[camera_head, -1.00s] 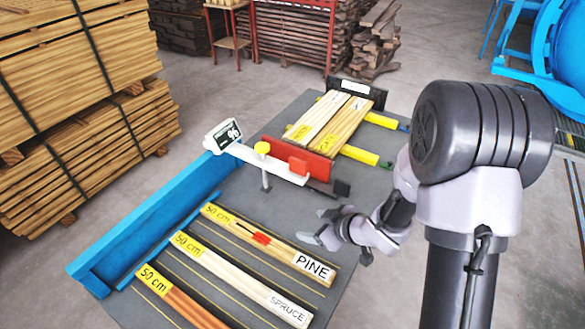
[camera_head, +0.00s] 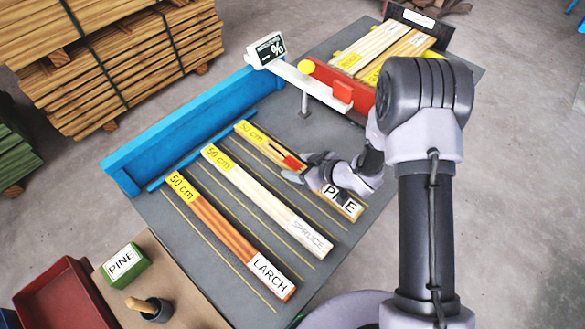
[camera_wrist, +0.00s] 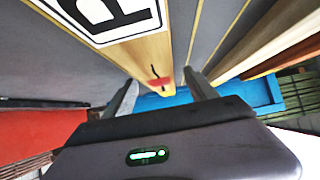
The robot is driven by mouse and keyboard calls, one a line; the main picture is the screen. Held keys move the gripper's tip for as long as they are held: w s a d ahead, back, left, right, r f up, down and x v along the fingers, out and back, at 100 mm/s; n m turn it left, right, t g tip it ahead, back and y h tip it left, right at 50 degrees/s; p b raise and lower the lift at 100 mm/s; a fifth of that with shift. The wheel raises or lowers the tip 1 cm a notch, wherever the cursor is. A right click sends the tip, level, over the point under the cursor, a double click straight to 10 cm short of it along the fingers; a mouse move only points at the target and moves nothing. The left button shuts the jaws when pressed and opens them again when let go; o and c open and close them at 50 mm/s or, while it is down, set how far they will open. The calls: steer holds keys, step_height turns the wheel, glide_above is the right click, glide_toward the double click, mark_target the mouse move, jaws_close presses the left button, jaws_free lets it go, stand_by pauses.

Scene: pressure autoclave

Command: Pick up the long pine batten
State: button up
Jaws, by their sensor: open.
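The long pine batten (camera_head: 262,143) lies on the grey table, with a yellow "50 cm" end, a red mark with a dark line near its middle, and a white "PINE" label at its near end. My gripper (camera_head: 296,168) is over the batten, between the red mark and the label, and hides part of it. In the wrist view my gripper (camera_wrist: 162,95) is open, its two fingers apart, with the pine batten (camera_wrist: 150,55) running between and beyond them. I cannot tell how high the fingers are above it.
A spruce batten (camera_head: 255,193) and a larch batten (camera_head: 225,232) lie parallel on the left. A blue rail (camera_head: 180,128) borders the far left side. A white arm with a percent display (camera_head: 267,50) and a red stop (camera_head: 342,91) stand beyond. More battens (camera_head: 372,45) lie at the back.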

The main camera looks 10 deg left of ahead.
mark_target(295, 167)
steer(key=shift+x, duration=0.9)
steer(key=shift+d+r, duration=0.1)
steer(key=shift+r, duration=0.05)
steer(key=c, duration=0.3)
jaws_close()
steer(key=shift+r, duration=0.3)
steer(key=r, duration=0.1)
steer(key=r+p, duration=0.2)
steer(key=shift+s+r, duration=0.15)
steer(key=shift+s, duration=0.1)
steer(key=s+d, duration=0.1)
steer(key=s, duration=0.4)
steer(key=s+d, duration=0.1)
steer(key=s, duration=0.4)
steer(key=s+d+r+p, duration=0.1)
steer(key=s, duration=0.4)
steer(key=shift+d, duration=0.35)
